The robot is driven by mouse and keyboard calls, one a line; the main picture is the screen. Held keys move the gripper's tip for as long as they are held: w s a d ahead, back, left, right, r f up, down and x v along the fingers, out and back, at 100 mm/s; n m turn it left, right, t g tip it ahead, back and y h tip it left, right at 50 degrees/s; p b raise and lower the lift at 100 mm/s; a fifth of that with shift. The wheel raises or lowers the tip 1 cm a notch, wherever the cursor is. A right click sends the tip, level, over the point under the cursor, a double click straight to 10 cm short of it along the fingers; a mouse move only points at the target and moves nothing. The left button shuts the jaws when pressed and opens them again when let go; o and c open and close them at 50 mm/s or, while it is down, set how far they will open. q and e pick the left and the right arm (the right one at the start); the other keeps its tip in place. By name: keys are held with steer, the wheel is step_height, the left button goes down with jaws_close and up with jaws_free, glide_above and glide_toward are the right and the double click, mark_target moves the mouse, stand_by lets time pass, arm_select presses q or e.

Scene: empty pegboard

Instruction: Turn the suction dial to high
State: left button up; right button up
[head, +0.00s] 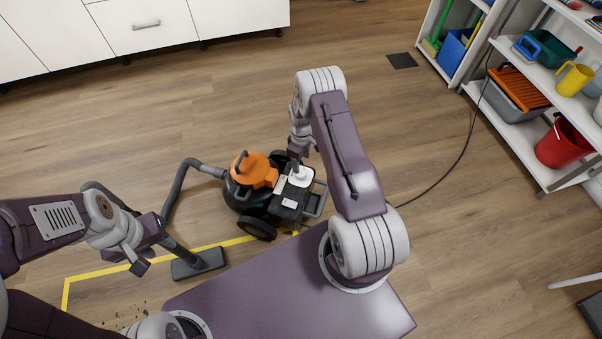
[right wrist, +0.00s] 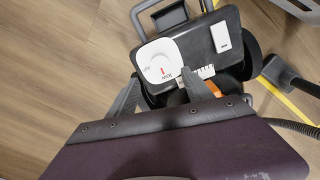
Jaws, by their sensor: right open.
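The vacuum cleaner (head: 245,199), black with an orange top, stands on the floor beyond my purple base. Its white round suction dial (right wrist: 160,62) sits on the dark top panel (right wrist: 199,40). The dial has a red mark and small lettering I cannot read surely. In the head view the dial (head: 300,176) is partly hidden by my right gripper (head: 297,160). In the right wrist view my right gripper (right wrist: 160,77) is open, its fingers either side of the dial's near edge; contact is unclear. My left gripper (head: 154,243) is by the vacuum's wand; its grip is unclear.
A hose (head: 176,190) runs from the vacuum to the left; a floor head (head: 199,263) rests on the floor. A white switch (right wrist: 222,37) sits beside the dial. A black cable (head: 452,165) crosses the floor. Shelves (head: 520,130) stand at the right, white cabinets (head: 150,25) at the back.

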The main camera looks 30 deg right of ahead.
mark_target(301, 173)
step_height(301, 173, down, 8)
steer(key=b, duration=0.4)
jaws_close()
